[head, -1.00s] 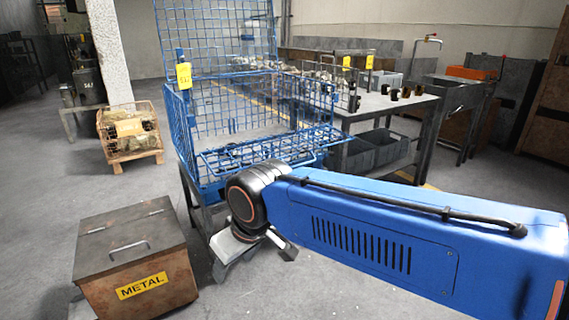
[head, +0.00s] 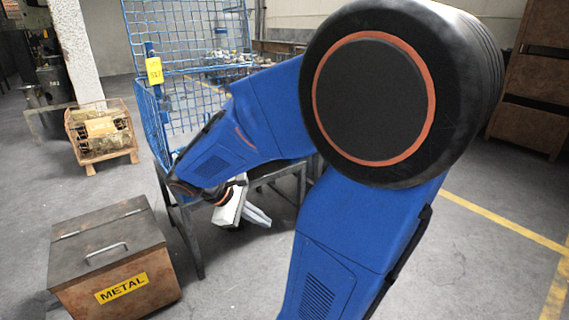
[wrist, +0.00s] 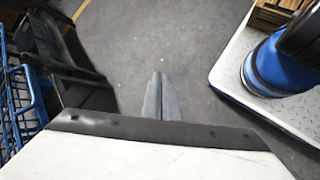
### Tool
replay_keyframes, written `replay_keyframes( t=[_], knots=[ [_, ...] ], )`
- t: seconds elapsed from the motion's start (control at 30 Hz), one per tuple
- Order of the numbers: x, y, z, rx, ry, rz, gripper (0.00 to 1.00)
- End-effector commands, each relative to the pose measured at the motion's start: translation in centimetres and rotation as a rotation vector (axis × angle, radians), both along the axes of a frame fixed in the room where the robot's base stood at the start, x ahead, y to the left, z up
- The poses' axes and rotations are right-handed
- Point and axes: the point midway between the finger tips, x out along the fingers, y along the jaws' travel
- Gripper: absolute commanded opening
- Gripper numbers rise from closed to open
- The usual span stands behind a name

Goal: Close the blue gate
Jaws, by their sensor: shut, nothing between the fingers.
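The blue wire cage (head: 190,95) stands on a metal stand left of centre in the head view, with a yellow tag on it. Its front, where the gate is, is hidden behind my blue arm. Blue wire mesh (wrist: 18,100) shows at the left edge of the wrist view; I cannot tell if it is the gate. My gripper (head: 262,218) is low in front of the cage, below its floor level. In the wrist view its fingers (wrist: 162,90) are together and empty, over bare floor and apart from the mesh.
A metal bin marked METAL (head: 112,260) stands at the front left. A wooden crate (head: 100,132) is behind it. A brown cabinet (head: 535,80) stands at the far right. The floor at right is clear, with a yellow line.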

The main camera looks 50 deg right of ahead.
Motion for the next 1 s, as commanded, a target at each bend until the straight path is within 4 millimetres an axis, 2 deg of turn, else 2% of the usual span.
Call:
replay_keyframes(
  t=[0.1, 0.47, 0.77, 1.0],
  knots=[
    [0.9, -2.6, -0.1, -0.068, 0.121, 0.029, 0.0],
    [4.5, -10.0, -0.1, -0.26, 0.482, 0.138, 0.0],
    [8.7, -15.4, -1.2, -0.404, 0.767, 0.245, 0.0],
    [12.8, -19.2, -3.1, -0.513, 0.981, 0.343, 0.0]
  ],
)
